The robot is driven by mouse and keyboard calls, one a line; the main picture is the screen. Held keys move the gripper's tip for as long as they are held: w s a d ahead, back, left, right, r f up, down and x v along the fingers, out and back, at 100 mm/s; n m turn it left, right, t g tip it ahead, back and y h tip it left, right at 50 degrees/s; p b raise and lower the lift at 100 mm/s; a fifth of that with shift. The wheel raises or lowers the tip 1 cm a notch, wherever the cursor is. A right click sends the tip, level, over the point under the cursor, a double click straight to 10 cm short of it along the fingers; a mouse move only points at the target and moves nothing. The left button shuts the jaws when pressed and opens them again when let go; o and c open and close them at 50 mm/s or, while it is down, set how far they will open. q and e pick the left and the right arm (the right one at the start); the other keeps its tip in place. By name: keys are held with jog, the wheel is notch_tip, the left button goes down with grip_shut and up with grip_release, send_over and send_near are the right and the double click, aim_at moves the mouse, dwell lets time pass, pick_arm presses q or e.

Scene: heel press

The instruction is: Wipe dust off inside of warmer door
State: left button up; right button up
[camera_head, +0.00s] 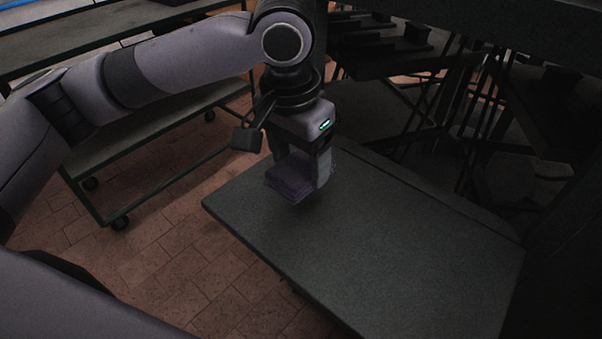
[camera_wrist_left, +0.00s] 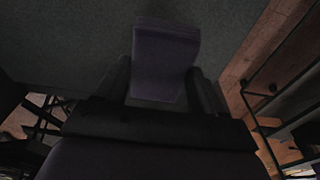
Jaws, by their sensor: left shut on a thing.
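My left gripper (camera_head: 305,172) points down over the far left part of a flat dark green-grey panel (camera_head: 390,255), which looks like the lowered warmer door with its inside face up. The gripper is shut on a folded purple cloth (camera_head: 288,178). In the left wrist view the cloth (camera_wrist_left: 165,60) shows between the two fingers (camera_wrist_left: 165,85), with the grey panel behind it. The cloth is at or just above the panel; I cannot tell whether it touches. No dust stands out on the panel in this dim light. My right gripper is not in view.
A dark wheeled cart (camera_head: 150,155) stands at the left on the brick-tiled floor (camera_head: 190,265). Dark machine framework (camera_head: 430,90) lies behind the panel. A dark upright part (camera_head: 565,230) borders the panel's right end. Most of the panel is bare.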

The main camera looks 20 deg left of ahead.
pick_arm(q)
jog(key=shift+r, duration=1.15)
jog(key=shift+s+f, duration=0.1)
